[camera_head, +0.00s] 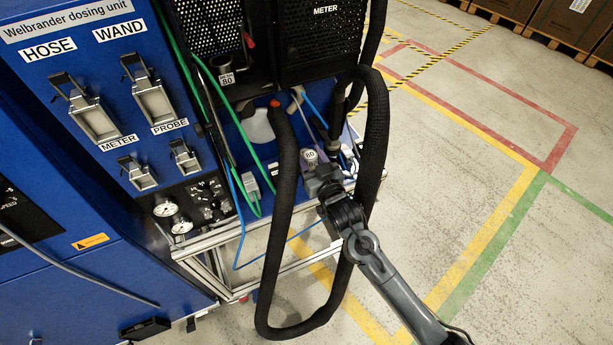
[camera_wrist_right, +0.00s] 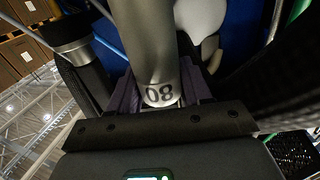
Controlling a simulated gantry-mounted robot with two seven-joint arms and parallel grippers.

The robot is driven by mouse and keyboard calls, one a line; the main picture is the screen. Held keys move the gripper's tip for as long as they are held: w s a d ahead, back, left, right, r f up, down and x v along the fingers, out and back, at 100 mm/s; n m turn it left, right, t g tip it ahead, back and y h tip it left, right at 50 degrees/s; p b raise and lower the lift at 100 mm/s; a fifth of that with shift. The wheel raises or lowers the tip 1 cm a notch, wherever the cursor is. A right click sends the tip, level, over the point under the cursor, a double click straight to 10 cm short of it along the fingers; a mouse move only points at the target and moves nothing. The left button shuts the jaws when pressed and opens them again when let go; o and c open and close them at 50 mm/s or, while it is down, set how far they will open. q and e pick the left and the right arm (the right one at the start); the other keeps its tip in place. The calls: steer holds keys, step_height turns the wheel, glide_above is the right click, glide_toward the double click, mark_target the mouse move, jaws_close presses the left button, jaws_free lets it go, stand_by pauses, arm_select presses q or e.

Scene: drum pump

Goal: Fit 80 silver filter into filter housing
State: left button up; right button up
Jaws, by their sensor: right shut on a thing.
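The silver filter (camera_head: 310,156) has a cap marked 80. In the right wrist view the silver filter (camera_wrist_right: 152,50) is a grey cylinder standing lengthwise between the purple fingers. My right gripper (camera_head: 318,168) is shut on it near the marked end; in the wrist view the gripper (camera_wrist_right: 160,90) shows up close. A holder with a tag marked 80 (camera_head: 227,79) sits on the unit's front, up and left of the gripper; I take it as the filter housing, and its inside is hard to see. The filter is apart from it. My left gripper is not in view.
A thick black hose (camera_head: 279,230) hangs in a loop around the gripper area. Green and blue tubes and a white container (camera_head: 257,125) lie on the blue shelf behind. Black perforated panels (camera_head: 318,35) stand above. Open floor (camera_head: 480,190) lies to the right.

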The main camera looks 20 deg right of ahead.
steer(key=shift+s+d+r+p, duration=0.15)
steer(key=shift+s+p, duration=0.7)
steer(key=shift+s, duration=0.5)
steer(key=shift+s+d+f+p, duration=0.1)
steer(key=shift+s+p, duration=0.7)
steer(key=shift+s, duration=0.55)
steer(key=shift+s+d+p, duration=0.1)
steer(key=shift+s+p, duration=0.6)
steer(key=shift+s, duration=0.6)
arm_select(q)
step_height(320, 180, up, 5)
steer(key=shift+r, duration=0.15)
arm_select(e)
steer(key=shift+s, duration=0.3)
